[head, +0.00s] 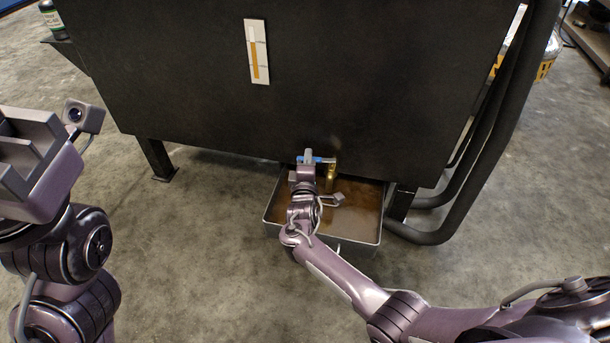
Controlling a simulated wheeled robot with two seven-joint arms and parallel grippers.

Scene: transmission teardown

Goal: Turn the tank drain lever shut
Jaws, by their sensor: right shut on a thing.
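The black tank (330,80) stands ahead of me on dark legs. A brass drain valve (331,171) sticks out low on its front face, with a blue lever (323,160) lying roughly level across it toward the left. My right gripper (308,157) is shut on the blue lever at its left part, and its fingers hide some of the lever.
A metal drip tray (372,240) with brown fluid sits on the floor under the valve. A sight gauge (257,52) with an amber column is on the tank front. Thick black pipes (490,170) run down the right side. A bottle (50,18) stands at upper left. The concrete floor at left is clear.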

